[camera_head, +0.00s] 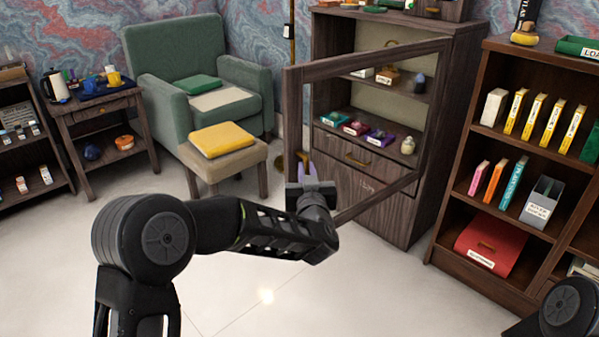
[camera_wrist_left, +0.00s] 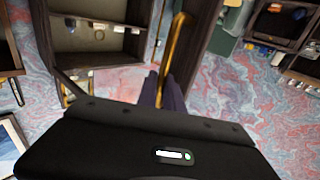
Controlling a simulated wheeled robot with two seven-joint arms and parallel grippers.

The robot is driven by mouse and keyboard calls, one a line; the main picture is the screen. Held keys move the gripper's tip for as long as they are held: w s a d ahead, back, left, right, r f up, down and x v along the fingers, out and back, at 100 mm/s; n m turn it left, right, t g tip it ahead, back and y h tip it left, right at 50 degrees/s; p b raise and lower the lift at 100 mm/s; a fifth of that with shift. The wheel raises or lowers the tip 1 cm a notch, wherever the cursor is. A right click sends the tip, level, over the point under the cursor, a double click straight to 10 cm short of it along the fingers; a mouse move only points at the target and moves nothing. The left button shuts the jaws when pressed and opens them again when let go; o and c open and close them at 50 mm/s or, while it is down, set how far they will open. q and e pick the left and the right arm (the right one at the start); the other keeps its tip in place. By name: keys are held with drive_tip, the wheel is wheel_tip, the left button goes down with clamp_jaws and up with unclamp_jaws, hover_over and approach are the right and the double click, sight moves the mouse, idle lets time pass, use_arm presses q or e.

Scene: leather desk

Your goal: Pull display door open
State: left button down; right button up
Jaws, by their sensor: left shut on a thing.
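The display cabinet (camera_head: 383,215) has a wooden-framed glass door (camera_head: 293,110) that stands swung out from the cabinet front, hinged on the right side. Its brass handle (camera_head: 301,158) is on the door's free left edge. My left gripper (camera_head: 307,168) is at that edge, its purple fingers shut on the handle. In the left wrist view the brass handle (camera_wrist_left: 177,45) runs down between the fingers (camera_wrist_left: 161,88); the contact itself is partly hidden. The door's wooden edge is beside it. My right gripper is out of view.
Small items sit on the cabinet shelves behind the door. A bookcase (camera_head: 455,198) stands close on the right. A yellow-cushioned stool (camera_head: 222,140) and green armchair (camera_head: 178,52) stand left of the door. The pale floor (camera_head: 330,285) in front is clear.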

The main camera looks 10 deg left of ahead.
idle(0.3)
use_arm(q)
drive_tip(key=c, duration=1.5)
unclamp_jaws()
drive_tip(key=shift+s, duration=0.1)
drive_tip(key=v, duration=0.7)
drive_tip(key=shift+s+p, duration=0.3)
drive_tip(key=shift+d+r, duration=0.1)
drive_tip(key=shift+d, duration=0.05)
